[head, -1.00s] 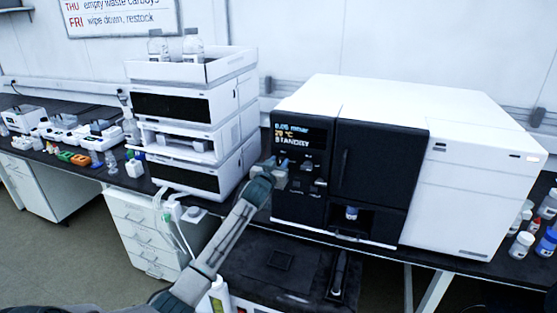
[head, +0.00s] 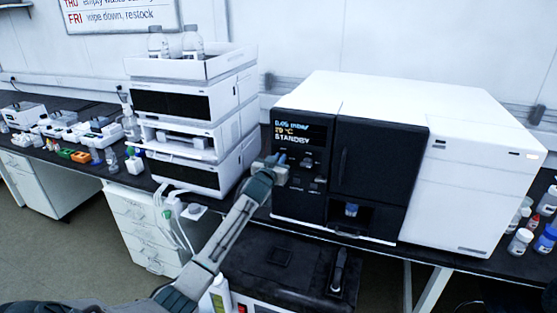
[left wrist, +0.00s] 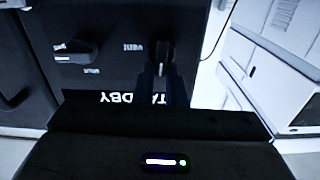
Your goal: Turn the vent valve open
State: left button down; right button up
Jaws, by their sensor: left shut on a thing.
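The black instrument front (head: 300,185) carries a lit display (head: 291,130) reading STANDBY. My left gripper (head: 278,163) is at the left part of the panel below that display. In the left wrist view, which is upside down, the vent valve (left wrist: 162,51) is a black knob beside the printed word "vent". The fingers of my left gripper (left wrist: 166,88) are shut on it and cover part of it. A white pointer line on the knob runs toward the display text. The gripper hides the vent knob in the head view. My right gripper is not in view.
A second black knob (left wrist: 78,50) with a white mark sits beside the vent knob, on the same panel. A stack of white modules (head: 185,130) stands close left of my arm. Bottles (head: 520,240) stand at the right. A black-topped unit (head: 270,262) is below the bench edge.

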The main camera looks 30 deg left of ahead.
pick_arm(q)
jog(key=m+p, duration=0.2)
jog(key=m, duration=0.2)
jog(key=d+m+p, duration=0.1)
jog(key=m+p, duration=0.1)
jog(key=m, duration=0.3)
jog(key=f+m+p, duration=0.1)
jog(key=m, duration=0.3)
jog(key=shift+w+d+m+p, duration=0.15)
jog(key=shift+d+m+p, duration=0.1)
jog(key=shift+m+p, duration=0.15)
jog(key=shift+f+m+p, duration=0.25)
jog(key=shift+m+p, duration=0.35)
jog(key=shift+m, duration=1.2)
jog(key=c, duration=1.5)
grip_release()
jog(key=shift+f, duration=0.1)
jog(key=shift+d, duration=0.1)
